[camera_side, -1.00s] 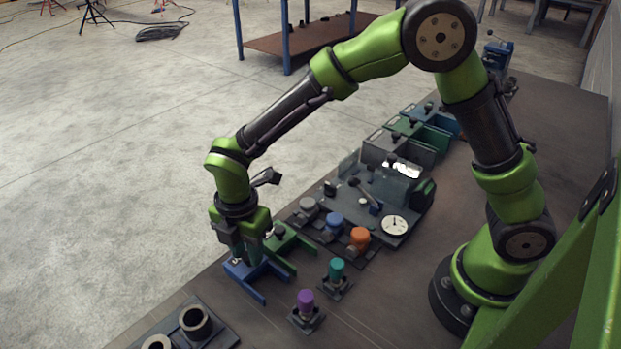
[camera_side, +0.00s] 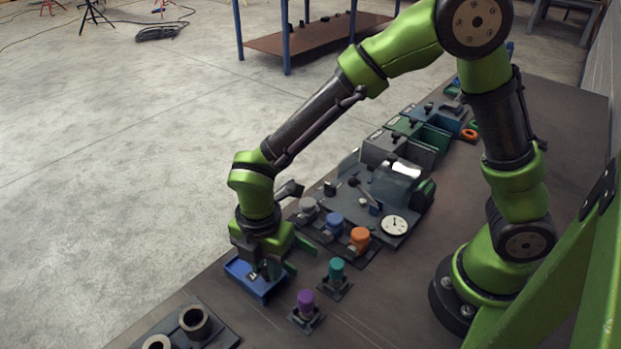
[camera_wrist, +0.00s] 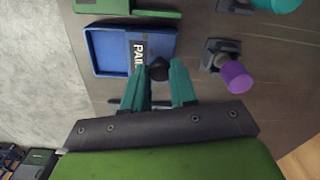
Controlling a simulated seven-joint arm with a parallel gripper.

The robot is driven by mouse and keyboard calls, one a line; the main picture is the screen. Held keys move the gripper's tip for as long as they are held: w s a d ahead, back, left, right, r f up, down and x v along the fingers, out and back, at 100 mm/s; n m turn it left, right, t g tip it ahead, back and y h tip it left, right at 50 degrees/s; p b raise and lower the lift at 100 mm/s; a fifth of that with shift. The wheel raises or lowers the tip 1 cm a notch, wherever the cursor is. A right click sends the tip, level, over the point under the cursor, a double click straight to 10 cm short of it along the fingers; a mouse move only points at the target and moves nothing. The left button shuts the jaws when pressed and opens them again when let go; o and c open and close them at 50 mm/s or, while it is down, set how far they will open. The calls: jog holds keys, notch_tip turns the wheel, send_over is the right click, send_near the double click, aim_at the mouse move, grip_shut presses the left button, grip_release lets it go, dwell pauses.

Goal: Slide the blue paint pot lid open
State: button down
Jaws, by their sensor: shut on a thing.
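The blue paint pot (camera_side: 239,273) sits near the table's left edge in the side view. It shows in the wrist view as a blue box (camera_wrist: 106,48) with its inside exposed on the left. Its lid (camera_wrist: 138,52), with a partly hidden PAINT label, is slid toward the right end. My gripper (camera_side: 267,271) is low over that right part. In the wrist view my gripper (camera_wrist: 158,75) has its teal fingers on either side of the lid's dark knob (camera_wrist: 158,69), shut on it. The fingers hide part of the lid and the pot's near right corner.
A purple-capped post (camera_side: 306,301) and a teal-capped post (camera_side: 337,270) stand to the right. A green box (camera_wrist: 130,8) is close beside the pot. A plate with dark rings (camera_side: 195,322) lies at the front left. Bare table is between the pot and the posts.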

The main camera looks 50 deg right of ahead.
aim_at(266, 270)
jog(key=shift+w, duration=0.1)
jog(key=c, duration=0.9)
grip_release()
jog(key=shift+r, duration=0.1)
notch_tip(266, 270, up, 17)
jog(key=s+d, duration=0.9)
jog(key=s, duration=0.4)
jog(key=shift+s, duration=0.1)
